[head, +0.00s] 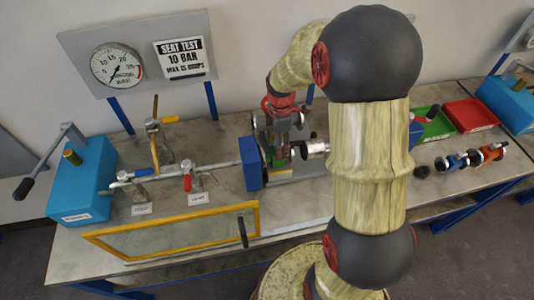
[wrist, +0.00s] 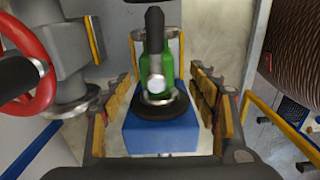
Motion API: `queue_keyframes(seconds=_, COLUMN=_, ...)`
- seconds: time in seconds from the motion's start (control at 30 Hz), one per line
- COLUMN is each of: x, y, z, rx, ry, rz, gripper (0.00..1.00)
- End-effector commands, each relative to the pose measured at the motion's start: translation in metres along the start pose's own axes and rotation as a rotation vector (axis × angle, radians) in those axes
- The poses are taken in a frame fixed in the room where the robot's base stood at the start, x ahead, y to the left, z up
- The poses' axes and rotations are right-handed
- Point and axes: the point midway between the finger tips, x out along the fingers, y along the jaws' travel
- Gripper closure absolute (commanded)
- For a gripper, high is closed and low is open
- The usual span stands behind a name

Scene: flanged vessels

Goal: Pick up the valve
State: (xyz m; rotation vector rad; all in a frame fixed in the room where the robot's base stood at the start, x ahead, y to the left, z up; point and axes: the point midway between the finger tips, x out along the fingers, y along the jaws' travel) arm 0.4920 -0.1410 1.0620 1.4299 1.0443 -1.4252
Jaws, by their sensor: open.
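The valve (wrist: 167,68) has a green body with a black lever and a pale round end. In the wrist view it stands between the fingers of my open gripper (wrist: 158,88), with clear gaps on both sides and no visible contact. A dark ring and a blue block (wrist: 160,138) lie at its near end. In the head view my gripper (head: 281,122) is over the bench test rig, beside the blue clamp block (head: 250,163). The green part of the valve (head: 277,165) shows just below it, mostly hidden by the gripper.
A red handwheel (wrist: 42,75) on grey piping is close at the left in the wrist view. A yellow-framed clear guard (head: 175,238) stands along the bench front. Green (head: 437,127) and red (head: 470,115) trays and loose valves (head: 490,153) lie at right.

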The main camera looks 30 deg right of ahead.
Motion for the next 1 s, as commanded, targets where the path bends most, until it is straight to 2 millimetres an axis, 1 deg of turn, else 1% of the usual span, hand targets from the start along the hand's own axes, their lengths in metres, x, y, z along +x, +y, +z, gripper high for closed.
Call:
queue_keyframes(seconds=0.3, x=0.030, y=0.002, z=0.002, rx=-0.025, ry=0.000, rz=-0.010, gripper=0.40)
queue_keyframes(seconds=0.47, x=0.040, y=0.003, z=0.001, rx=-0.024, ry=0.000, rz=-0.009, gripper=0.40)
queue_keyframes(seconds=0.73, x=0.078, y=0.004, z=-0.002, rx=-0.024, ry=0.000, rz=-0.010, gripper=0.40)
queue_keyframes(seconds=0.83, x=0.084, y=0.005, z=-0.002, rx=-0.023, ry=0.000, rz=-0.008, gripper=0.40)
queue_keyframes(seconds=1.0, x=0.083, y=0.005, z=-0.002, rx=-0.023, ry=0.000, rz=-0.007, gripper=0.40)
